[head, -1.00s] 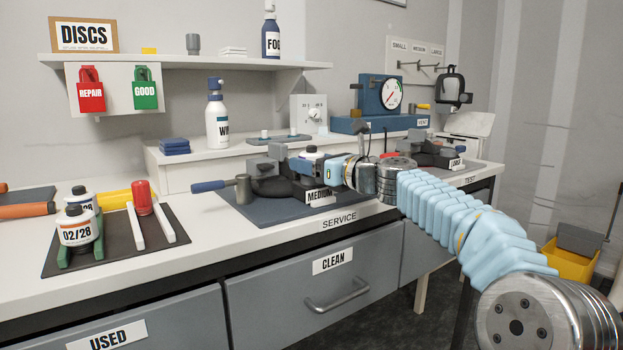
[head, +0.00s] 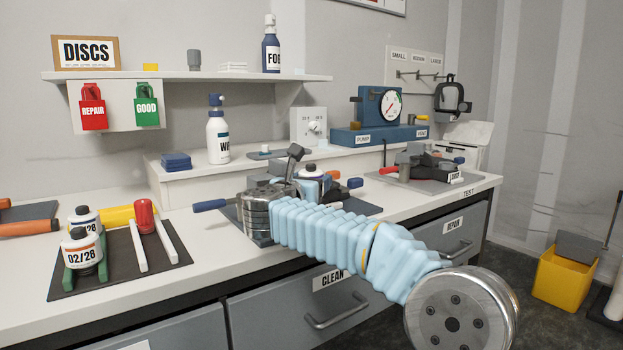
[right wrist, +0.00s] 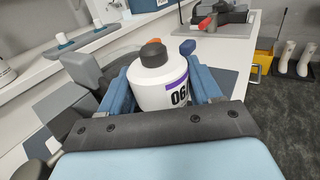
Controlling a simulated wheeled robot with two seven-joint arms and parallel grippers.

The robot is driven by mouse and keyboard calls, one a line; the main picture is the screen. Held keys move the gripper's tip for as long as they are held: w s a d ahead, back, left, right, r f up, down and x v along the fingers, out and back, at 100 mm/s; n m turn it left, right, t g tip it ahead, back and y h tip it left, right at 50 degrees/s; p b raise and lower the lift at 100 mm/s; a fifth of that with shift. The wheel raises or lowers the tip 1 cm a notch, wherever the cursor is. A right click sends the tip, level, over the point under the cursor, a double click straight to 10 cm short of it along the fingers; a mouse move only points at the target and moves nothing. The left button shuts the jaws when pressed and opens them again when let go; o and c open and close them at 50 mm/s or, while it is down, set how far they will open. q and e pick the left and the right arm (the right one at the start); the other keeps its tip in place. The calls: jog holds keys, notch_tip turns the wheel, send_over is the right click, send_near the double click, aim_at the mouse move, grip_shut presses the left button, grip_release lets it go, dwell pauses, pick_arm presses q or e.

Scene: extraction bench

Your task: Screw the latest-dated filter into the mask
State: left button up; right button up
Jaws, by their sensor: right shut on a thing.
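My right gripper (right wrist: 168,95) is shut on a white filter (right wrist: 160,82) with a dark cap and a purple band. Its label starts with "06"; the rest is hidden by a finger. In the head view this filter (head: 310,170) shows only as a small white top behind my arm. The mask at the service mat is mostly hidden by my arm; I cannot tell whether the filter touches it. A filter marked 02/28 (head: 80,250) and a second filter (head: 86,220) stand in the green rack.
A red cylinder (head: 144,214) and white rails (head: 138,246) share the dark mat (head: 120,278) at left. A spray bottle (head: 217,138) and the pump gauge (head: 390,104) stand behind. The LARGE mask (head: 430,165) sits at right.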

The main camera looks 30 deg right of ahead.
jog(key=m+g+h+p, duration=0.1)
jog(key=g, duration=0.1)
jog(key=m+g+h+p, duration=0.1)
jog(key=m+g, duration=0.1)
jog(key=shift+w+a+r, duration=0.1)
jog(key=shift+w+r, duration=0.1)
jog(key=shift+r, duration=0.15)
jog(key=m+g, duration=0.1)
jog(key=g+h, duration=0.1)
jog(key=shift+f+m+g+p, duration=0.2)
jog(key=shift+m+g+p, duration=0.1)
jog(key=shift+m+p, duration=0.1)
jog(key=shift+f+m+g+h, duration=0.25)
jog(key=shift+m+g, duration=0.35)
jog(key=shift+g, duration=0.3)
jog(key=shift+s+r+m+g, duration=0.1)
jog(key=shift+s+m+g, duration=0.1)
jog(key=shift+m+g, duration=0.7)
jog(key=shift+o, duration=0.3)
jog(key=shift+s+g, duration=0.1)
jog(key=shift+g, duration=0.5)
jog(key=o, duration=0.8)
jog(key=shift+d, duration=0.2)
jog(key=shift+c, duration=0.2)
jog(key=shift+o, duration=1.4)
jog(key=shift+d, duration=0.2)
jog(key=shift+a, duration=0.1)
